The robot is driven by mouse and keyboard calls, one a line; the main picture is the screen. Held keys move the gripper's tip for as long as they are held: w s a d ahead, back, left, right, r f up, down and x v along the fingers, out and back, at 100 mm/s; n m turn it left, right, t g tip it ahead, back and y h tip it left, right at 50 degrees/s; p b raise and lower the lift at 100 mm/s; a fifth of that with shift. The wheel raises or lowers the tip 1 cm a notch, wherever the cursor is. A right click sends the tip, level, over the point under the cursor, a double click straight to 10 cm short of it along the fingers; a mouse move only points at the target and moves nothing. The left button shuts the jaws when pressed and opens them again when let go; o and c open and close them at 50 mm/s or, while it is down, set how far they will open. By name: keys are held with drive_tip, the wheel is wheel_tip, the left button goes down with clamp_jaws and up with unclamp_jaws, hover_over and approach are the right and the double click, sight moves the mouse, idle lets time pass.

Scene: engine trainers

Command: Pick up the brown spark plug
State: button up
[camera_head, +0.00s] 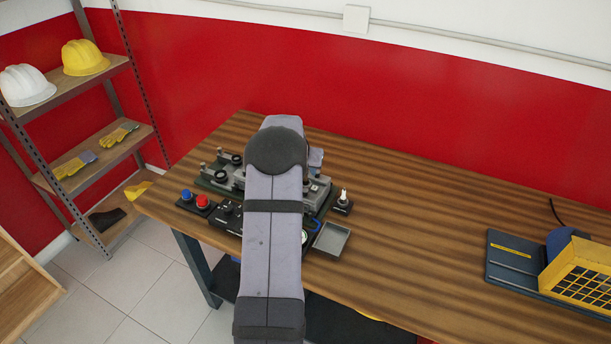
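No brown spark plug can be made out. A small white upright piece (344,194), which looks like a spark plug, stands in a black block (342,208) on the table, right of the engine trainer. The engine trainer (228,182), grey and black, lies on the table and is largely covered by my arm. My arm runs up the middle of the picture, over the trainer. My gripper is hidden behind the arm, so its fingers do not show.
A blue button and a red button (203,201) are left of the trainer. A shallow grey tray (346,250) lies at its right. A yellow caged machine (582,272) stands at the far right. The wooden table (430,220) is clear between. Shelves (97,146) with helmets stand left.

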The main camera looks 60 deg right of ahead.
drive_tip(key=shift+d+f, duration=0.3)
drive_tip(key=shift+f, duration=0.15)
clamp_jaws()
wheel_tip(320, 180, up, 10)
drive_tip(key=b, duration=0.3)
drive_tip(key=shift+r, duration=0.1)
drive_tip(key=shift+r, duration=0.25)
